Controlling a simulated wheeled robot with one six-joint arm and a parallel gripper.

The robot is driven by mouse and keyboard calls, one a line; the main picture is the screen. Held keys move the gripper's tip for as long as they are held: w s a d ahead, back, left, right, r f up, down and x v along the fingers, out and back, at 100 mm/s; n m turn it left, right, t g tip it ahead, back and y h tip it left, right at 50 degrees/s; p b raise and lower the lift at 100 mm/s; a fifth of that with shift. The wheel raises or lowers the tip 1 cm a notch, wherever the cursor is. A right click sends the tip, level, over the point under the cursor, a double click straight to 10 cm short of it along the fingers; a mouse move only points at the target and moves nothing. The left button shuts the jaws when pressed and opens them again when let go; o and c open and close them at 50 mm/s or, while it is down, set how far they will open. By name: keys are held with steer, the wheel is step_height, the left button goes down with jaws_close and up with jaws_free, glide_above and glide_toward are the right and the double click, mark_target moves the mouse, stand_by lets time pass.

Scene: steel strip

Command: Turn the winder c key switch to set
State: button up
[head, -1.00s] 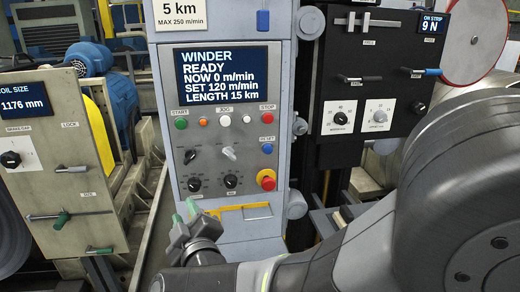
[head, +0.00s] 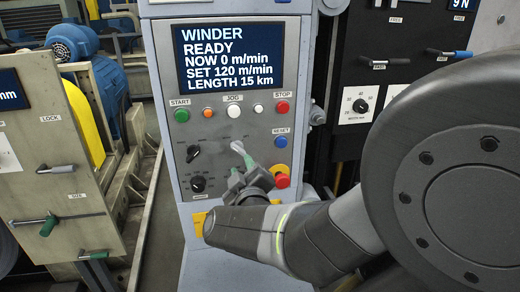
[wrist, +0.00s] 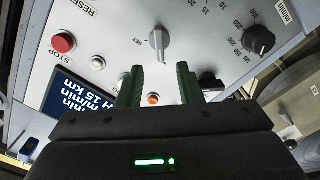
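The winder panel (head: 167,100) faces me, its screen (head: 228,58) reading WINDER READY. The key switch (head: 238,147) is a pale silver tab on the panel's right half, below the row of buttons. In the wrist view, the key switch (wrist: 159,42) stands ahead of my fingers, with a SET label to its left. My gripper (head: 247,163) has green fingers just below and in front of the switch. In the wrist view, my gripper (wrist: 160,70) is open, its fingers apart with nothing between them. The switch looks just beyond the fingertips; contact is not visible.
A black knob (head: 193,153) sits left of the switch, another knob (head: 198,184) lower. A red emergency stop (head: 282,180) is close to the right of my gripper, below a blue reset button (head: 281,141). A levered cabinet (head: 55,185) stands at left.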

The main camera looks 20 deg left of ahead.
mark_target(238, 152)
steer(key=x, duration=0.8)
steer(key=shift+c, duration=0.4)
steer(key=shift+b, duration=0.3)
jaws_close()
